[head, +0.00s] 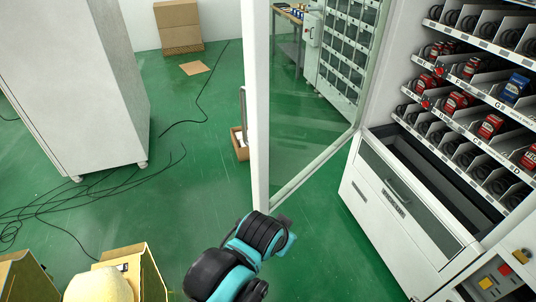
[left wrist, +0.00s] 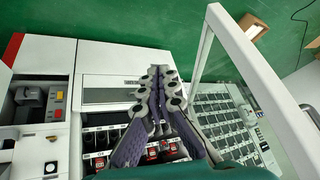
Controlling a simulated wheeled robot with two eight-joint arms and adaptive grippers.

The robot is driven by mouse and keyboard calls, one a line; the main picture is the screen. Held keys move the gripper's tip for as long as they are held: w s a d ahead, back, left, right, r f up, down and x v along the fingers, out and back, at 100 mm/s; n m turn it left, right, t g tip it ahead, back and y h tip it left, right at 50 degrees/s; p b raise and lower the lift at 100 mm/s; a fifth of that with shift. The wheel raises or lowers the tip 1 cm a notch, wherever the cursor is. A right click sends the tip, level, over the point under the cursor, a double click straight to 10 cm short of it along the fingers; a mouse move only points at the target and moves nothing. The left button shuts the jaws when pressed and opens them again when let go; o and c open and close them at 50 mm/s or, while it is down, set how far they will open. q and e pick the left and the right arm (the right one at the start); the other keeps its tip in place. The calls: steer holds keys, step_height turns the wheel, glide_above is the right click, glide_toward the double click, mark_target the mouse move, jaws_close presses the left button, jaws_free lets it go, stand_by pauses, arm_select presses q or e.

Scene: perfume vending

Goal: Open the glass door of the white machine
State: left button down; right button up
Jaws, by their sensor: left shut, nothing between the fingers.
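The white machine (head: 385,200) stands at the right in the head view, its shelves of small red and blue boxes exposed. Its glass door (head: 312,110) stands swung wide open, its white frame upright left of the shelves. A slim handle (head: 244,115) shows at the outer edge. My left gripper (head: 284,236) is below the door's lower corner, partly hidden by my own wrist. In the left wrist view its purple-padded fingers (left wrist: 160,78) are shut and empty in front of the machine (left wrist: 118,58); the door frame (left wrist: 252,62) is to their right, apart. My right gripper is not seen.
A tall white cabinet (head: 75,80) stands at the left, with black cables (head: 90,190) on the green floor. Cardboard boxes (head: 178,26) are at the back. Open yellowish boxes (head: 145,275) are at the lower left. A small carton (head: 239,143) sits behind the door.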

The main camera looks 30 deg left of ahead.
arm_select(q)
steer(key=m+g+y+p, duration=0.35)
steer(key=m+y, duration=0.95)
steer(key=m, duration=0.6)
glide_toward(266, 162)
steer(key=shift+y, duration=0.4)
steer(key=b+x, duration=0.1)
steer(key=x, duration=0.1)
steer(key=f+b+x, duration=0.1)
steer(key=b+x, duration=0.1)
steer(key=x, duration=0.1)
steer(key=shift+s+d+b, duration=0.1)
steer(key=shift+d+b, duration=0.05)
steer(key=shift+b, duration=0.15)
steer(key=shift+a+r, duration=0.1)
steer(key=shift+a, duration=0.65)
